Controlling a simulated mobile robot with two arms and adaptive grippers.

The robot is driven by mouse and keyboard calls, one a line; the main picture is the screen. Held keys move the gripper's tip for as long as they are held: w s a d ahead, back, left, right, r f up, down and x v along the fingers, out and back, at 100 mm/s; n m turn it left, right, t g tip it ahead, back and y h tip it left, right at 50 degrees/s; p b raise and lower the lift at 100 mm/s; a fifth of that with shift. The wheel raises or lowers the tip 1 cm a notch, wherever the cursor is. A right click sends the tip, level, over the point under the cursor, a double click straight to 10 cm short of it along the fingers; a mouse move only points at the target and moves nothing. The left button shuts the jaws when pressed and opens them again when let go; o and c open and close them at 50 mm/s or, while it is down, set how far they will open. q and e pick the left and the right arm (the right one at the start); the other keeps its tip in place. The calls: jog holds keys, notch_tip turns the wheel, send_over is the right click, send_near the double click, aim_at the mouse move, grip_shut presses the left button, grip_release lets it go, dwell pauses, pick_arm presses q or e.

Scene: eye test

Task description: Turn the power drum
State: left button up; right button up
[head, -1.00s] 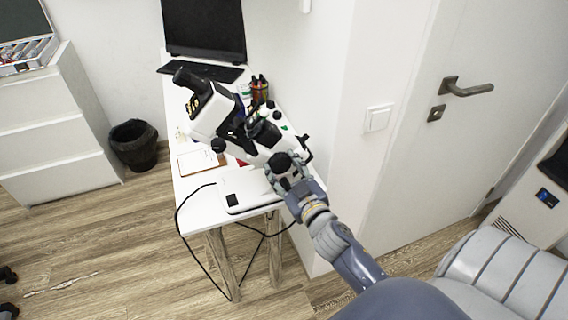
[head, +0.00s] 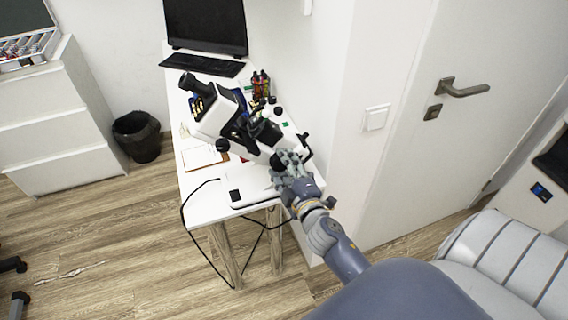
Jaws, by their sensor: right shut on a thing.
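A white and black lensmeter-like instrument (head: 211,116) stands tilted on a narrow white table (head: 205,205), with its black eyepiece toward the back left. A round black knob, seemingly the power drum (head: 277,161), is on its near right side. My right gripper (head: 286,167) is shut on this knob, and its grey fingers cover much of it. Whether the knob is turned cannot be seen. My left gripper is not in view.
A monitor (head: 205,25) and keyboard (head: 204,65) stand at the table's back. Small bottles (head: 261,83) are beside the instrument, near the wall. A clipboard (head: 203,158) lies left of it. A black cable (head: 187,208) hangs off the front. A black bin (head: 137,137) stands left.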

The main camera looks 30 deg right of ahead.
jog(key=shift+r+n, duration=0.1)
jog(key=shift+n, duration=0.9)
jog(key=o, duration=1.1)
